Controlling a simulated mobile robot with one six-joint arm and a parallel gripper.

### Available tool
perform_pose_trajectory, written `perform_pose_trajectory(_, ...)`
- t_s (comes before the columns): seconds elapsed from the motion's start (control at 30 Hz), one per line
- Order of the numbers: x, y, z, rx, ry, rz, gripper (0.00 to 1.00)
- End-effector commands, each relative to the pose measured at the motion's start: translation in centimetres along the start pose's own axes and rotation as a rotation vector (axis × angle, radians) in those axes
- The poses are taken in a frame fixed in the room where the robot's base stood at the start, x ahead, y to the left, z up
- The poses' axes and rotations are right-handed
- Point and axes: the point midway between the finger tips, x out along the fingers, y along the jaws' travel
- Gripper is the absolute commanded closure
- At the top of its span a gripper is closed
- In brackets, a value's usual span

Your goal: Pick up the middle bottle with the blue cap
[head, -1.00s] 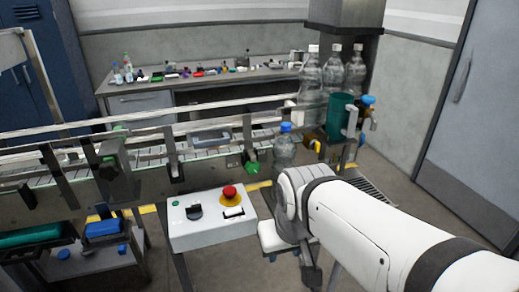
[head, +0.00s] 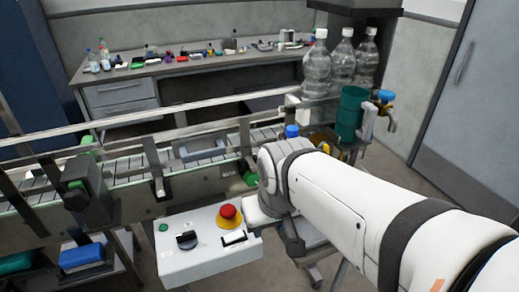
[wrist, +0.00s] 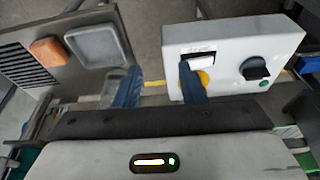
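A blue cap (head: 291,131) shows just above my arm in the head view, in front of the conveyor's right end. The bottle body under it is hidden behind my arm. My gripper (wrist: 161,90) shows in the wrist view with two blue fingers apart and nothing seen between them. A faint clear shape (wrist: 110,87) lies beside the left finger; I cannot tell if it is a bottle. Three large clear bottles with white caps, the middle one (head: 342,62) among them, stand at the back right. No other blue-capped bottle is clearly seen.
A white control box (head: 205,250) with a red button (head: 229,215) stands close to my gripper. The conveyor (head: 130,170) with its rails runs behind it. A green cylinder (head: 351,112) and a blue-topped brass tap (head: 387,97) are at right. A bench (head: 125,90) stands behind.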

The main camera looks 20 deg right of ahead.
Motion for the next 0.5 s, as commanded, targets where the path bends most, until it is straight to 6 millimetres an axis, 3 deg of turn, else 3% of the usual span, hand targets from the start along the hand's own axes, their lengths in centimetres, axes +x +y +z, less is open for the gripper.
perform_pose_trajectory(0.17,0.0,0.0,0.0,0.0,0.0,0.0,0.63)
perform_pose_trajectory(0.27,-0.2,0.3,-0.7,0.016,0.008,0.007,0.55)
perform_pose_trajectory(0.37,-1.2,1.3,-3.8,0.077,0.043,0.039,0.47)
perform_pose_trajectory(0.5,-3.7,5.0,-10.7,0.245,0.132,0.116,0.47)
